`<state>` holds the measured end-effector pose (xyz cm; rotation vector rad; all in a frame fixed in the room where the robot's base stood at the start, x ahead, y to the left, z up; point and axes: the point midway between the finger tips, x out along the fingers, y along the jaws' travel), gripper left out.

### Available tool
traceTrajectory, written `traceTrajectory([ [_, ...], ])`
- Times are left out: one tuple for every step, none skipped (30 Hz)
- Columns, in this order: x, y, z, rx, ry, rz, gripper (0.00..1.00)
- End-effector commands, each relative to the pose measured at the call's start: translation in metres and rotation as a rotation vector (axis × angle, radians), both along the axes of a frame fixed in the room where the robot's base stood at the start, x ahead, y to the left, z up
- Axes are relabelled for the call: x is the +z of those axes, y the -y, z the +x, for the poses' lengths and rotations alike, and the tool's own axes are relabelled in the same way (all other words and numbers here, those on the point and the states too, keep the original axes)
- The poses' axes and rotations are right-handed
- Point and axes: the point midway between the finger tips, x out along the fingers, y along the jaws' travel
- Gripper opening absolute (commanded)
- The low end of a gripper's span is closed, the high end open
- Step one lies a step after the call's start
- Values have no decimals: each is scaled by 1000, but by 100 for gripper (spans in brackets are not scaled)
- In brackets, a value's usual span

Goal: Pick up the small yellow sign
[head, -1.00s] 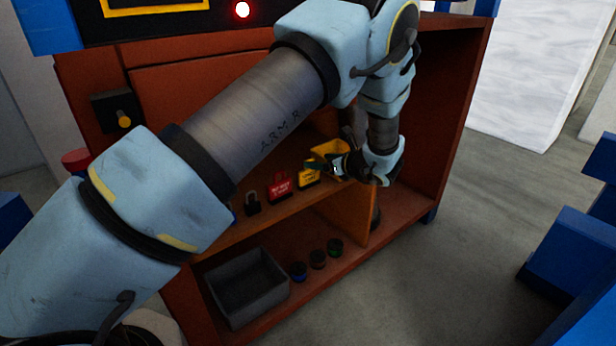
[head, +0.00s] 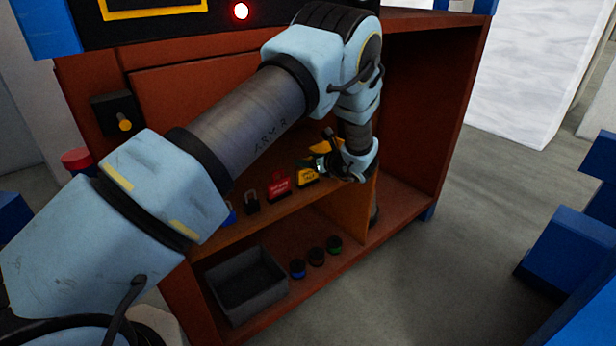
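A small yellow sign (head: 307,177) with dark markings stands on the orange shelf, just right of a red tag (head: 279,185). A second yellow piece (head: 321,147) shows behind and above it, partly covered by my gripper. My gripper (head: 324,164) is just right of and slightly above the small yellow sign, pointing left. It is small and dark in the picture, and whether its fingers are apart, or touch either yellow piece, cannot be made out.
A black padlock (head: 252,202) stands left of the red tag. Below are a grey bin (head: 247,284) and blue, dark and green round pieces (head: 334,245). An orange divider (head: 352,213) stands under my gripper. The right compartment looks open.

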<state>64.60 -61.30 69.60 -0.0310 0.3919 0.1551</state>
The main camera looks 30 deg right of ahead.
Motion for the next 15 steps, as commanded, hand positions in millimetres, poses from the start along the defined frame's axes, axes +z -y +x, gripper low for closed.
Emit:
traceTrajectory([
  [0,0,0,0,0,0,54],
  [0,0,0,0,0,0,51],
  [0,0,0,0,0,0,46],
  [0,0,0,0,0,0,43],
  [0,0,0,0,0,0,40],
  [0,0,0,0,0,0,35],
  [0,0,0,0,0,0,32],
  [0,0,0,0,0,0,28],
  [0,0,0,0,0,0,24],
  [0,0,0,0,0,0,20],
  [0,0,0,0,0,0,17],
  [0,0,0,0,0,0,12],
  [0,0,0,0,0,0,9],
  [0,0,0,0,0,0,6],
  [0,0,0,0,0,0,1],
])
